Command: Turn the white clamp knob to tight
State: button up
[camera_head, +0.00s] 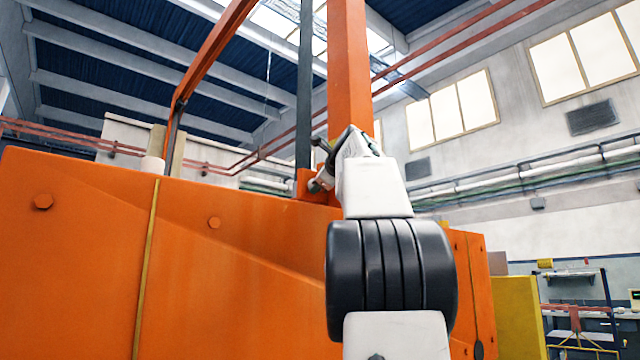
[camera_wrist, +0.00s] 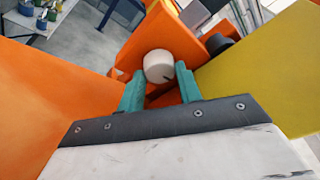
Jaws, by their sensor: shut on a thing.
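The white clamp knob (camera_wrist: 158,66) shows in the wrist view as a rounded white cylinder in front of an orange bracket (camera_wrist: 185,38). My gripper (camera_wrist: 160,74) has its two teal fingers on either side of the knob, shut on it. The knob's markings and its turn position cannot be made out. In the head view my white and black arm reaches up to the foot of an orange post (camera_head: 350,70). The gripper's fingers and their hold are largely hidden there behind the wrist.
A large orange panel (camera_head: 90,240) fills the left and middle of the head view. A white cylinder (camera_head: 153,165) stands at its top edge. In the wrist view, orange and yellow surfaces (camera_wrist: 250,75) flank the gripper closely. A dark round part (camera_wrist: 218,43) sits right of the knob.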

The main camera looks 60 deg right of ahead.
jog(key=o, duration=1)
jog(key=v, duration=0.7)
jog(key=shift+s+a, duration=0.2)
jog(key=shift+s, duration=0.15)
